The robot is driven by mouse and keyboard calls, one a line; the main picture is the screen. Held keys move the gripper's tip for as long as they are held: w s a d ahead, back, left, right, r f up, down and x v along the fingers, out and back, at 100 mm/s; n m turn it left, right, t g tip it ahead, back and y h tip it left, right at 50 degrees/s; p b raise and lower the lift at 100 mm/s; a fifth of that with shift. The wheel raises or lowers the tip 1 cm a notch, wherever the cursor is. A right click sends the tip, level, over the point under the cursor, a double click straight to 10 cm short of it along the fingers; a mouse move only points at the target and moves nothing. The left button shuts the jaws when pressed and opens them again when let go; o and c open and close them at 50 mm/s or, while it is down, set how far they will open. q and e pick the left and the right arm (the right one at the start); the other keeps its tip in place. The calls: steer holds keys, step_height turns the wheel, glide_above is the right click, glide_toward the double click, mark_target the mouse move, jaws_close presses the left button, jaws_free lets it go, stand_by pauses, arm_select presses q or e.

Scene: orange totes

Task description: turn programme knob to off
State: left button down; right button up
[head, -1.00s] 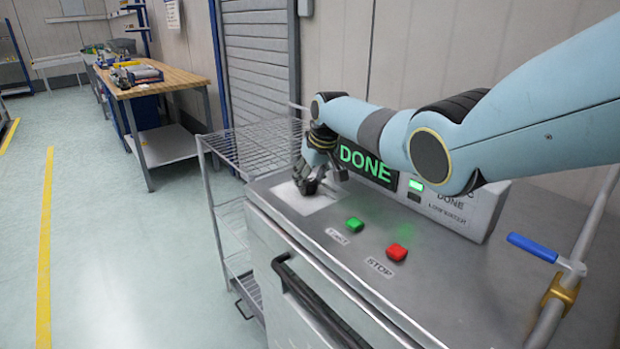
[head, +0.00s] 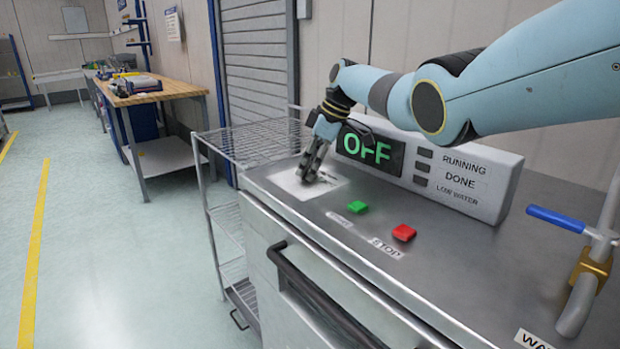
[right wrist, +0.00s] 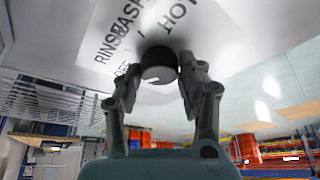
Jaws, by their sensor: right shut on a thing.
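My right gripper (head: 310,172) reaches down over a white label plate (head: 283,184) at the far left end of the steel machine top. In the right wrist view, the dark round programme knob (right wrist: 158,66) with a pale end face sits between my two fingers, which are shut on it. Printed words such as "RINSE" and "HOT" surround it. In the head view my fingers hide the knob. The display (head: 368,148) behind reads "OFF" in green. My left gripper is not in view.
A panel (head: 462,177) marked "RUNNING", "DONE" and "LOW WATER" has unlit lamps. A green button (head: 357,207) and a red button (head: 404,232) sit on the steel top. A blue-handled valve (head: 556,218) is at the right. A wire rack (head: 250,143) adjoins at the left.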

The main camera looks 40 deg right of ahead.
steer(key=shift+n+b, duration=0.5)
steer(key=shift+b, duration=0.2)
steer(key=o, duration=1.1)
steer(key=shift+d+r, duration=0.1)
steer(key=v, duration=1.1)
steer(key=shift+d+r, duration=0.2)
steer(key=shift+r, duration=0.1)
steer(key=shift+w+r, duration=0.1)
